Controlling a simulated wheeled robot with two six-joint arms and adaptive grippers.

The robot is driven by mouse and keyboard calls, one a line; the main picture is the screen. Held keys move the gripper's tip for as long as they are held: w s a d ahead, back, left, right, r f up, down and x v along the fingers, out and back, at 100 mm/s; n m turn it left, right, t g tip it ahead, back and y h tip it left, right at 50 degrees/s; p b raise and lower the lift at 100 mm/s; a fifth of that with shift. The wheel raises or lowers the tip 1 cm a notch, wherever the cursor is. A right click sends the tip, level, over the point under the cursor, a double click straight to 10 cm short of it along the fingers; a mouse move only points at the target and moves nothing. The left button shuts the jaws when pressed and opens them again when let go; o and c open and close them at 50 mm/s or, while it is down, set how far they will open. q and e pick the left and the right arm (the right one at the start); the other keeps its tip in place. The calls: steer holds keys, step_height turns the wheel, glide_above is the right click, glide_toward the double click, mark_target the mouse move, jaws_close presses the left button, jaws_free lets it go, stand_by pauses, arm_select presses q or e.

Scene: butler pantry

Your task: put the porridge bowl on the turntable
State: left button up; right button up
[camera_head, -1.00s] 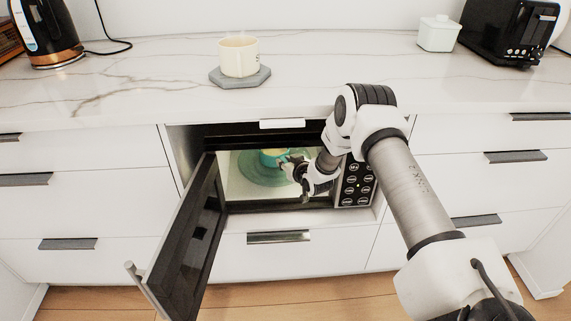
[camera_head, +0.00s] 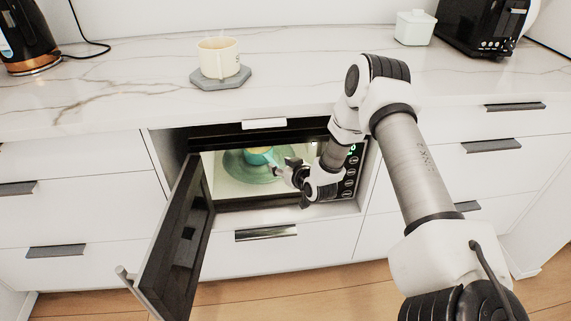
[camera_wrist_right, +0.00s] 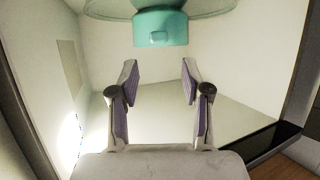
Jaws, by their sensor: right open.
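The teal porridge bowl (camera_head: 258,156) sits on the round turntable (camera_head: 236,173) inside the open microwave. In the right wrist view the bowl (camera_wrist_right: 160,29) appears upright on the turntable's glass disc (camera_wrist_right: 106,8), beyond the fingertips. My right gripper (camera_head: 279,170) is at the microwave opening, to the right of the bowl. In the wrist view the right gripper (camera_wrist_right: 160,72) has its two fingers spread, with nothing between them and a gap to the bowl. The bowl's contents cannot be made out. My left gripper does not show.
The microwave door (camera_head: 178,239) hangs open to the left. The control panel (camera_head: 350,175) is close behind my right wrist. On the counter stand a cream mug (camera_head: 218,58) on a grey coaster (camera_head: 221,82), a kettle (camera_head: 27,40), a white jar (camera_head: 415,28) and a black toaster (camera_head: 482,28).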

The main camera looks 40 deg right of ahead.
steer(key=s+a+f+n+g+y, duration=0.1)
steer(key=s+a+f+g, duration=0.2)
steer(key=s+a+f, duration=0.35)
steer(key=s+a+f+g+y, duration=0.2)
steer(key=s+a+f+g, duration=0.15)
steer(key=s+a, duration=0.6)
steer(key=s+a+f+g, duration=0.1)
steer(key=s+a+g, duration=0.1)
steer(key=s, duration=0.8)
steer(key=s+a+f+g, duration=0.1)
steer(key=s+a+g, duration=0.2)
steer(key=s, duration=0.8)
steer(key=shift+a+f+g+h, duration=0.25)
steer(key=shift+g+h, duration=0.15)
steer(key=shift+g, duration=0.55)
